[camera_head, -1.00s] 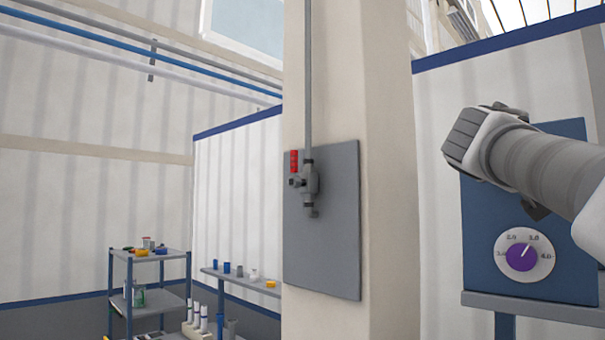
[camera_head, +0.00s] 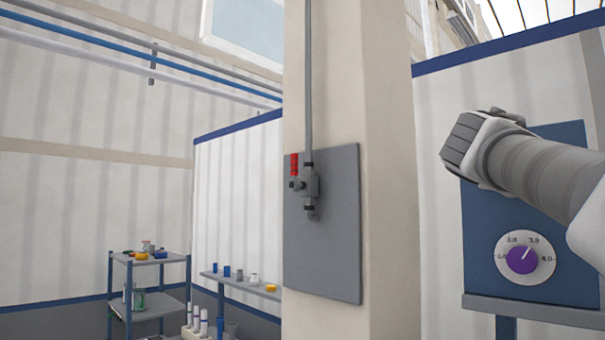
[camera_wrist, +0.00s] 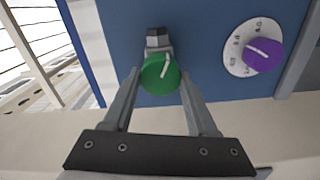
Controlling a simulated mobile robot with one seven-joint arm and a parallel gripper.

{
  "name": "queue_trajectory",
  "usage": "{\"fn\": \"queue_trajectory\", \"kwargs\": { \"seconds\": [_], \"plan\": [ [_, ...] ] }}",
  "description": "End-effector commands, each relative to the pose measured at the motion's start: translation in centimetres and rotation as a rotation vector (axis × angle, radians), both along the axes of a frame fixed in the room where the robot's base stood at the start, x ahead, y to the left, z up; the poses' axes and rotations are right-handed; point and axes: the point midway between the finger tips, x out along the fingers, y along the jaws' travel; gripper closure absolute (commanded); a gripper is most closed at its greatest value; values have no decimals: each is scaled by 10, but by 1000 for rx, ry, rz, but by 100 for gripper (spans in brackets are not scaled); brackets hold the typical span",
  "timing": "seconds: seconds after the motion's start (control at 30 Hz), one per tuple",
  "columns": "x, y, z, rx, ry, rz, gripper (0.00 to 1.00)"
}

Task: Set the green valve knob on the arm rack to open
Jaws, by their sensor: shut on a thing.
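The green valve knob (camera_wrist: 158,77) is near the top centre of the wrist view, in front of a blue panel (camera_wrist: 115,30). It is round, with a white pointer line slanting up and slightly right in that view. A grey fitting (camera_wrist: 157,40) shows just above it. My gripper (camera_wrist: 161,84) has one finger at each side of the knob and is shut on it. In the head view, my arm's end hides the knob and my fingers, over the upper left of the blue panel (camera_head: 482,255).
A purple dial (camera_wrist: 262,54) on a white numbered plate sits right of the green knob on the same panel; it also shows in the head view (camera_head: 521,260). A red-handled valve (camera_head: 310,185) is on the pillar's grey plate (camera_head: 335,250). Shelves (camera_head: 150,310) stand at lower left.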

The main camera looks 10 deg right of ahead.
Motion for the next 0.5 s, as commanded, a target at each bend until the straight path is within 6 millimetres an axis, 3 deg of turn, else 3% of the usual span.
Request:
{"fn": "queue_trajectory", "kwargs": {
  "seconds": [0.5],
  "plan": [
    [0, 0, 0, -244, 286, 1, 97]
  ]
}}
